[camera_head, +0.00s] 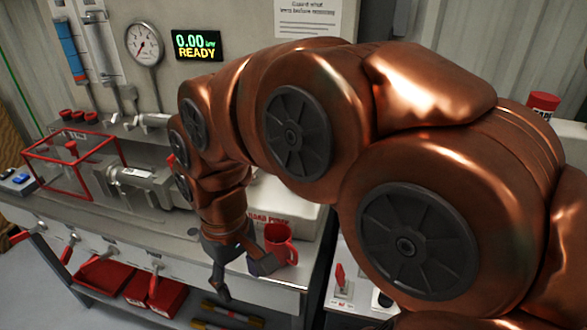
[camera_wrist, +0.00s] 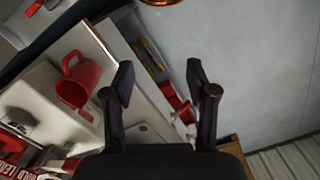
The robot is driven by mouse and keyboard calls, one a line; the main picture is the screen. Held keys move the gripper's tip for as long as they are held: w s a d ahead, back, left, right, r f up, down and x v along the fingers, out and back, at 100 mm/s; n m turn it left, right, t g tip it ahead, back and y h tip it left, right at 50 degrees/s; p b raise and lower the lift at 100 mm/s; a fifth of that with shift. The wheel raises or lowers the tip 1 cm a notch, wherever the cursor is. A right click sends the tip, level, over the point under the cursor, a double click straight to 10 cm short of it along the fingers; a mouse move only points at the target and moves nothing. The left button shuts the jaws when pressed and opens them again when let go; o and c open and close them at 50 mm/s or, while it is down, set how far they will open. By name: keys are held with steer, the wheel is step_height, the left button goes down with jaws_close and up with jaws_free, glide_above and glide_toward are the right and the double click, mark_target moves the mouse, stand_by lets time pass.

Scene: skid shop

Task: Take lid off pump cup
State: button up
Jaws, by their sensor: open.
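A red cup (camera_head: 281,243) with a handle stands near the front edge of the bench, in front of a white box with red lettering. It also shows in the wrist view (camera_wrist: 80,82), at left. I cannot tell whether a lid sits on it. No separate lid can be made out with certainty. My gripper (camera_head: 245,278) is open and points down just in front of the cup, at the bench edge. In the wrist view my gripper (camera_wrist: 160,80) has its two fingers spread with nothing between them, and the cup lies left of the left finger, apart from it.
The bench (camera_head: 190,240) carries a grey pump body (camera_head: 140,185) and a red-framed clear guard (camera_head: 70,160) at left. Red bins (camera_head: 155,293) sit below. A gauge (camera_head: 144,45) and a "READY" display (camera_head: 198,45) are on the wall. My arm hides much of the right side.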

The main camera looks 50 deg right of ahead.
steer(key=w+d+r+m+t, duration=0.1)
steer(key=w+d+r, duration=0.2)
steer(key=w+d, duration=0.4)
steer(key=w+d+r+t, duration=0.1)
steer(key=w+d+r, duration=0.2)
steer(key=w+d, duration=0.35)
steer(key=d+m, duration=0.1)
steer(key=d, duration=0.5)
steer(key=d+r, duration=0.1)
steer(key=d, duration=0.6)
steer(key=w+d+m, duration=0.1)
steer(key=d, duration=0.5)
steer(key=shift+w+d+r+m+t+h, duration=0.1)
steer(key=shift+d+r+m+t+h, duration=0.05)
steer(key=shift+r+m+t+h, duration=0.2)
steer(key=shift+d, duration=0.2)
steer(key=shift+d+f, duration=0.1)
steer(key=shift+f, duration=0.15)
steer(key=shift+w+f+p, duration=0.15)
steer(key=shift+f+p, duration=0.35)
steer(key=shift+f, duration=0.7)
steer(key=shift+w+f+p, duration=0.2)
steer(key=shift+f+p, duration=0.35)
steer(key=shift+f, duration=0.65)
steer(key=shift+w+f+p, duration=0.15)
steer(key=shift+f+p, duration=0.35)
steer(key=shift+f, duration=0.7)
steer(key=shift+c, duration=0.2)
